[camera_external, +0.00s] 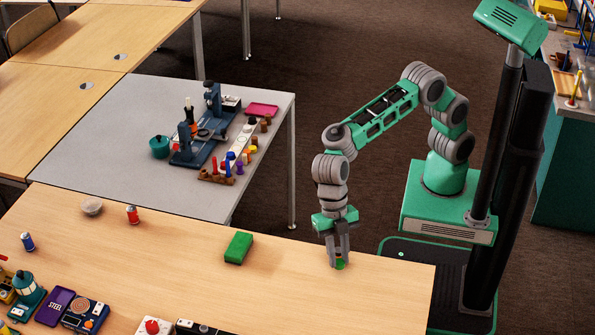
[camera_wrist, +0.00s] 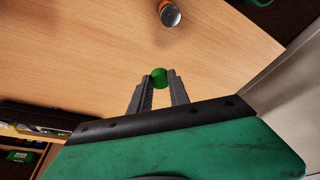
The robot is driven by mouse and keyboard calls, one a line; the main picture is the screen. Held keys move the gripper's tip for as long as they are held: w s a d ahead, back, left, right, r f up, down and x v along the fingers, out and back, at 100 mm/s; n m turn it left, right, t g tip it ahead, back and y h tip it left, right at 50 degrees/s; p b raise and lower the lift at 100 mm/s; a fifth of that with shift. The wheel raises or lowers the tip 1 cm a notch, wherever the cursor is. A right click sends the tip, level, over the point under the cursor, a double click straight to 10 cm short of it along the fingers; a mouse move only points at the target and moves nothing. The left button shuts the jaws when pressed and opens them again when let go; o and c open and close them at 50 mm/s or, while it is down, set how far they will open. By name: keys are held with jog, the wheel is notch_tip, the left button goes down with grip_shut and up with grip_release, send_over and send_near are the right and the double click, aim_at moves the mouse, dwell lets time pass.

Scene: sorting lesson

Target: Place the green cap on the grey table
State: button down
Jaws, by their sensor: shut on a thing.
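The green cap (camera_external: 340,263) is a small green round thing low between my fingertips, over the wooden table near its right end. My gripper (camera_external: 339,256) points down and is shut on it. The wrist view shows the cap (camera_wrist: 159,77) held between the two fingertips (camera_wrist: 160,82). Whether its underside touches the wood is hard to tell. The grey table (camera_external: 95,160) stands beyond the wooden table, to the left of my arm.
A blue apparatus (camera_external: 188,152), a teal pot (camera_external: 160,147), a pink tray (camera_external: 262,110) and several small pieces occupy the grey table's right half; its left half is bare. A silver-ended cylinder (camera_wrist: 170,15) lies ahead.

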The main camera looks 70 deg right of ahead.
aim_at(330, 288)
jog(key=a+f, duration=0.1)
jog(key=f, duration=0.1)
jog(key=w+f, duration=0.1)
jog(key=f, duration=0.1)
jog(key=a+f, duration=0.1)
jog(key=f, duration=0.1)
jog(key=shift+w+a, duration=0.35)
jog(key=shift+f, duration=0.45)
jog(key=c, duration=1.2)
grip_release()
jog(key=shift+r, duration=0.1)
jog(key=shift+c, duration=0.2)
